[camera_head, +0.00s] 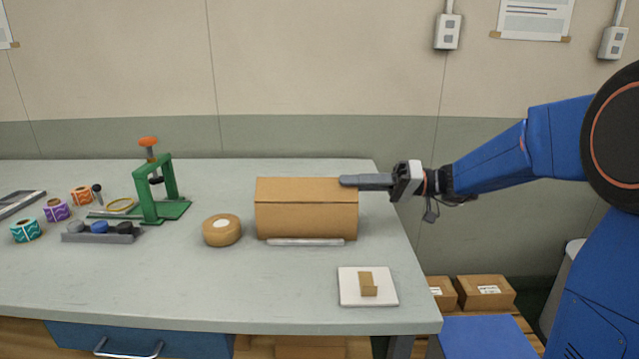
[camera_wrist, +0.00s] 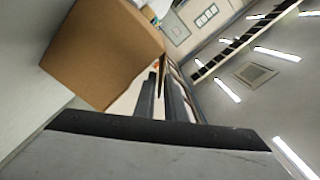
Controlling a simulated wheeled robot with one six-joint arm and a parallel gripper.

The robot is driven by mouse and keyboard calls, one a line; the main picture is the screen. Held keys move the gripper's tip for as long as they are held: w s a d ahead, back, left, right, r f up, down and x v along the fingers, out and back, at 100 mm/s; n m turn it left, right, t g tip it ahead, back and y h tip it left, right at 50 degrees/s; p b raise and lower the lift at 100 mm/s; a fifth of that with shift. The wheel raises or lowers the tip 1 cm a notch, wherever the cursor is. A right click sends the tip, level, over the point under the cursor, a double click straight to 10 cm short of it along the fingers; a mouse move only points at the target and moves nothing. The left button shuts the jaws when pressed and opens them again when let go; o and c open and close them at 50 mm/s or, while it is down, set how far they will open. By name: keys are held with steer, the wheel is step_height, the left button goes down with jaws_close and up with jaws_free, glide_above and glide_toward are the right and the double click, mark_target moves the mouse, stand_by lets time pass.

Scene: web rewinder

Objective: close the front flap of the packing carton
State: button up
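The packing carton (camera_head: 307,220) is a brown box on the grey table, with its long front side facing the head camera. A brown panel covers its top as seen from the head camera; whether this is the front flap, and whether it lies fully flat, I cannot tell. My gripper (camera_head: 348,181) comes in from the right, its fingers level and at the carton's top right corner. In the wrist view, the carton (camera_wrist: 95,50) fills the upper left. The dark fingers (camera_wrist: 165,95) are beside it, with a thin brown edge near them. Contact and finger gap are unclear.
A tape roll (camera_head: 222,230) stands left of the carton. A white pad (camera_head: 355,297) with a small brown piece lies in front, near the table's right edge. A green press (camera_head: 150,195), a grey tray (camera_head: 100,236) and several coloured rolls are further left.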

mark_target(319, 181)
steer(key=shift+w+a, duration=0.15)
steer(key=shift+a, duration=3.8)
jaws_close()
steer(key=shift+w+f+m, duration=0.2)
steer(key=shift+f+m, duration=0.05)
steer(key=shift+m, duration=0.55)
steer(key=shift+c, duration=0.7)
jaws_free()
steer(key=shift+o, duration=0.7)
